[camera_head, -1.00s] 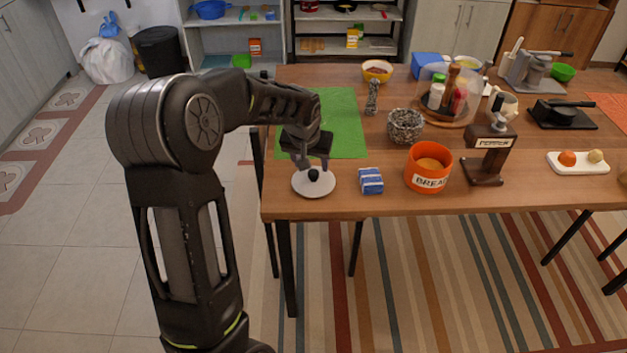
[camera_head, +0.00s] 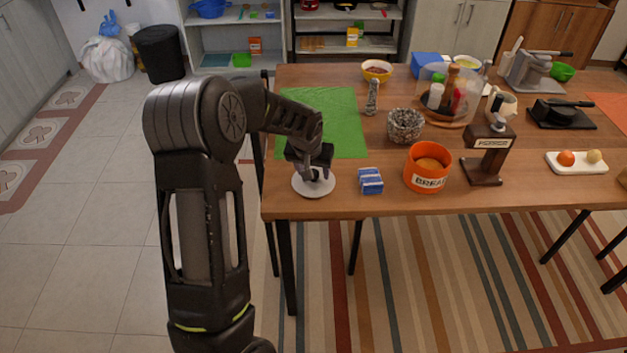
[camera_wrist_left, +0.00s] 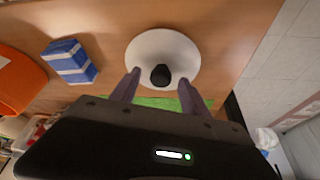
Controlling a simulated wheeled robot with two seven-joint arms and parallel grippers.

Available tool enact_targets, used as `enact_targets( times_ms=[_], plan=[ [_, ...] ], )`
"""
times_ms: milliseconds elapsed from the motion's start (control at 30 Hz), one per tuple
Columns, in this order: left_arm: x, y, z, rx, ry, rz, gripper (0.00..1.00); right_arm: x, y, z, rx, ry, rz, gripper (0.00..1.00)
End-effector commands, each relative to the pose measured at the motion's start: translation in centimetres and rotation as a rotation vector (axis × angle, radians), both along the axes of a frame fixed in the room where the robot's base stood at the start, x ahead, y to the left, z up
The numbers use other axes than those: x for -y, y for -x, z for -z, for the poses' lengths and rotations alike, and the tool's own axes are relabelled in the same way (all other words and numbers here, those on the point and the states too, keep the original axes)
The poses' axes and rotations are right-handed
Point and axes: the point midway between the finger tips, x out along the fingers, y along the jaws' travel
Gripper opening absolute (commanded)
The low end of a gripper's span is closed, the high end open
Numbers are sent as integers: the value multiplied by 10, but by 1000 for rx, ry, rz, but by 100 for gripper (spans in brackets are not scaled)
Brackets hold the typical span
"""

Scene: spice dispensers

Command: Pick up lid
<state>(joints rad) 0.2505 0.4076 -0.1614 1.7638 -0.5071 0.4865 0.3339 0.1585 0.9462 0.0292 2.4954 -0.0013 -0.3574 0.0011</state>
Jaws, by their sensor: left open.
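The lid (camera_head: 305,189) is a white disc with a black knob, lying flat on the table near its front left corner. In the left wrist view my left gripper (camera_wrist_left: 158,84) is open, one finger on each side of the knob, with gaps on both sides. My right gripper is not in view.
A blue-and-white box (camera_head: 370,181) stands just right of the lid. An orange BREAD container (camera_head: 427,182) is further right, then a pepper dispenser (camera_head: 487,158). A green mat (camera_head: 343,115) lies behind. The table's (camera_head: 340,208) left and front edges are close.

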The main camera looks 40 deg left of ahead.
Motion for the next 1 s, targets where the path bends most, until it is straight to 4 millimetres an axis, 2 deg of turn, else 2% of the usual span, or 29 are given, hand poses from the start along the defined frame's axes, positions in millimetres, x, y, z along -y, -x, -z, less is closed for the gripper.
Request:
enact_targets(
  times_ms=[67, 700, 1000],
  plan=[
    [0, 0, 0, 0, 0, 0, 54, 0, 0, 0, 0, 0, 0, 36],
    [0, 0, 0, 0, 0, 0, 1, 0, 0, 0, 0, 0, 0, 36],
    [0, 0, 0, 0, 0, 0, 0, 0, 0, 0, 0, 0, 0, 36]
  ],
)
